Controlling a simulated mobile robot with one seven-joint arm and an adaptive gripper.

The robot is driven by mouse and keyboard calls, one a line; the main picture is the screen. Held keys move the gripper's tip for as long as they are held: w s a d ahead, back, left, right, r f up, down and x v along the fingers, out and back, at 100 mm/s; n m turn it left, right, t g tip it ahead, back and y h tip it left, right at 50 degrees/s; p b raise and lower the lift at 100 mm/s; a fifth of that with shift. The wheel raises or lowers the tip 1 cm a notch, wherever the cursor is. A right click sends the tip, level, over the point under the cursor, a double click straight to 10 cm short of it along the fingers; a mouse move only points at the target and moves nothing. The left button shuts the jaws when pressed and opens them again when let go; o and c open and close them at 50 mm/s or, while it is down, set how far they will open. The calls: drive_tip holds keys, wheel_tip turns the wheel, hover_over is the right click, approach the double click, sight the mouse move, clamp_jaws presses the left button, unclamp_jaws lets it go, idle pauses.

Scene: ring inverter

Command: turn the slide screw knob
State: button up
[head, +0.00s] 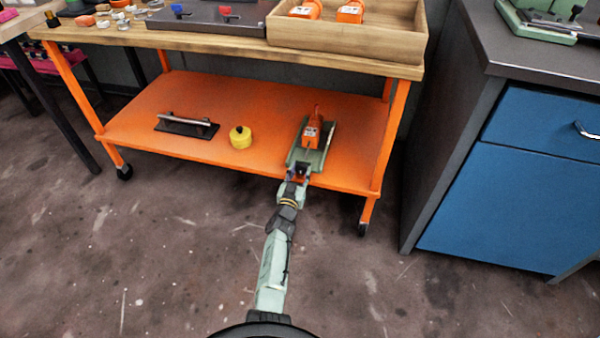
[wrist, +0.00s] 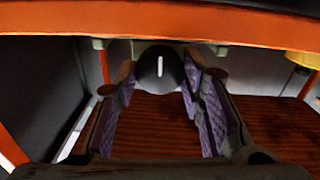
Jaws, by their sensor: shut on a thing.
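The slide (head: 319,156) is a green base with an orange block (head: 311,136) on top, resting on the cart's lower orange shelf. Its dark round knob (wrist: 160,62) with a white mark faces me in the wrist view. My gripper (head: 299,175) is at the front end of the slide, over the shelf's front edge. In the wrist view my gripper (wrist: 158,82) has its purple-padded fingers on either side of the knob, shut on it. In the head view the knob is small and partly hidden by the fingers.
A yellow round object (head: 240,137) and a black plate with a bar handle (head: 186,125) lie on the shelf (head: 150,100) to the left. The wooden top (head: 200,42) overhangs it. A cart leg (head: 379,160) and a blue cabinet (head: 510,190) stand to the right.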

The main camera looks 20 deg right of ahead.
drive_tip(key=shift+c, duration=0.7)
drive_tip(key=m+b, duration=0.1)
drive_tip(key=m, duration=0.3)
drive_tip(key=shift+f+m, duration=0.1)
drive_tip(key=shift+m, duration=0.3)
drive_tip(key=shift+m+b, duration=0.75)
drive_tip(key=shift+m, duration=1.45)
drive_tip(key=o, duration=1.2)
drive_tip(key=shift+c, duration=0.2)
